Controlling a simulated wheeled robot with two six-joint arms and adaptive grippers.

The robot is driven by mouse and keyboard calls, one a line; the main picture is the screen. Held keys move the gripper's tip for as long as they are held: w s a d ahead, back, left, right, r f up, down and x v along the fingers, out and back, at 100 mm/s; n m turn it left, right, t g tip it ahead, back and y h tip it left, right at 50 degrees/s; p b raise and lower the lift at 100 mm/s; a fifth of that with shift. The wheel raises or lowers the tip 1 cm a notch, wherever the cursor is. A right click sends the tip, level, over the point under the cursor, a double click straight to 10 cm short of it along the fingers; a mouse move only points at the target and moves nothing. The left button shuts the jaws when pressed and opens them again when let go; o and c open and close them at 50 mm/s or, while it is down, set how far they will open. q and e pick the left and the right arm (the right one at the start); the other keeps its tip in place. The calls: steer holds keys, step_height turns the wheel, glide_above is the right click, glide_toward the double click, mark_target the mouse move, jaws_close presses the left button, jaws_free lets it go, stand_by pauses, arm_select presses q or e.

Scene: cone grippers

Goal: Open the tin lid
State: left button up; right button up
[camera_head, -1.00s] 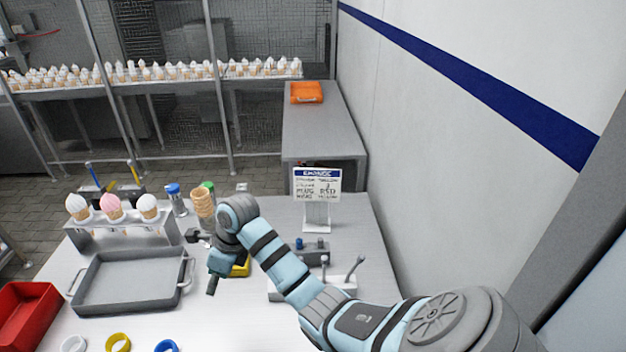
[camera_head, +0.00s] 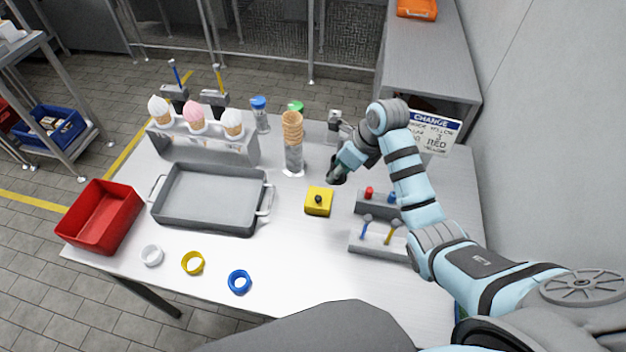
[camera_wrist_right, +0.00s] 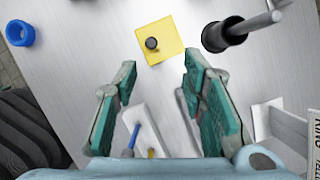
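The tin is a yellow square box (camera_head: 319,209) with a yellow lid and a black round knob (camera_head: 318,199) on top. It stands on the white table, right of the grey tray. In the right wrist view the yellow lid (camera_wrist_right: 165,32) and its black knob lie beyond the fingertips, roughly between them. My right gripper (camera_head: 338,174) is just behind and right of the tin, apart from it. In the right wrist view its two green-padded fingers (camera_wrist_right: 160,68) are spread with nothing between them. My left gripper is not in view.
A red switch box (camera_head: 376,204) and a lever box (camera_head: 372,247) stand right of the tin. A cone stack (camera_head: 292,130) stands behind it. The grey tray (camera_head: 208,222) is left; white, yellow and blue rings (camera_head: 239,282) lie in front. The table before the tin is clear.

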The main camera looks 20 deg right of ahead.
steer(key=b, duration=0.1)
glide_toward(319, 198)
step_height(319, 198, down, 2)
steer(key=b+x, duration=0.1)
steer(key=x, duration=0.4)
steer(key=shift+w+a, duration=0.15)
steer(key=shift+w, duration=0.1)
steer(key=shift+w+a+f+b, duration=0.2)
steer(key=shift+w+f+b, duration=0.15)
steer(key=shift+w+f, duration=0.35)
steer(key=shift+s+r, duration=0.1)
steer(key=shift+s, duration=0.05)
steer(key=shift+s+r, duration=0.15)
steer(key=shift+s, duration=0.05)
steer(key=shift+s+d+r, duration=0.1)
steer(key=shift+s+r, duration=0.05)
steer(key=shift+s, duration=0.15)
steer(key=c, duration=0.8)
steer(key=shift+w, duration=0.1)
jaws_close()
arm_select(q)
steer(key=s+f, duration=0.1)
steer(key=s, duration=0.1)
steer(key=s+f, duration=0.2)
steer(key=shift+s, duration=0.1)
